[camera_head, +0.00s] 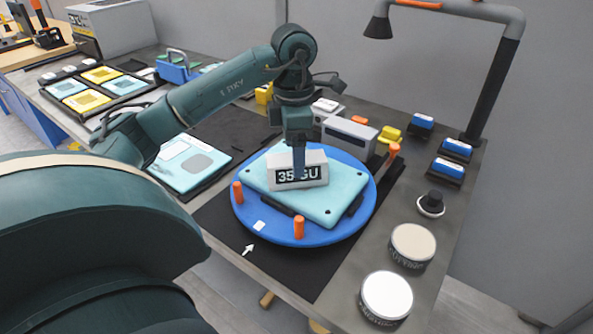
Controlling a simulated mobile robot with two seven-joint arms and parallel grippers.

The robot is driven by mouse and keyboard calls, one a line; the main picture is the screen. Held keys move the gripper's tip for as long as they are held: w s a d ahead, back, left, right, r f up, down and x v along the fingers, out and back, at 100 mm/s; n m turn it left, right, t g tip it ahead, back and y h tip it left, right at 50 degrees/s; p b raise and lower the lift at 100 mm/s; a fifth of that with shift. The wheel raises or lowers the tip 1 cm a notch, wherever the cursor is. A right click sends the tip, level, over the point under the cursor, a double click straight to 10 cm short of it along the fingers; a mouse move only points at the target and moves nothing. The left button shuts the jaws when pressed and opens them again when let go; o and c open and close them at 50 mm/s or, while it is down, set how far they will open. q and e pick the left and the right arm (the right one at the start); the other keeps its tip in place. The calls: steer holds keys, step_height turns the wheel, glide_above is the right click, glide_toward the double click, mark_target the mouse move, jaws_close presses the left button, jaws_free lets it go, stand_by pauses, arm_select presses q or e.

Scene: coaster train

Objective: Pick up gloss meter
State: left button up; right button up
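The gloss meter (313,166), a small white box with a dark display reading about "35 GU", sits on a light teal panel (335,196). The panel lies on a round blue turntable (285,236). My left gripper (298,172) points down at the meter from above. One dark finger lies in front of the meter's display and covers part of the reading. The other finger is hidden, so I cannot tell whether the fingers press on the meter. My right gripper is not in view.
Orange posts (299,227) stand on the turntable's rim. A grey box (349,138) is behind it. Two round pots (386,296) and a black knob (432,202) are at right. A lamp arm (490,90) rises at back right. Another teal panel (188,165) lies at left.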

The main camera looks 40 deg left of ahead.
arm_select(q)
step_height(320, 180, down, 5)
steer(key=shift+s+r, duration=0.15)
steer(key=shift+r, duration=0.05)
steer(key=c, duration=1.4)
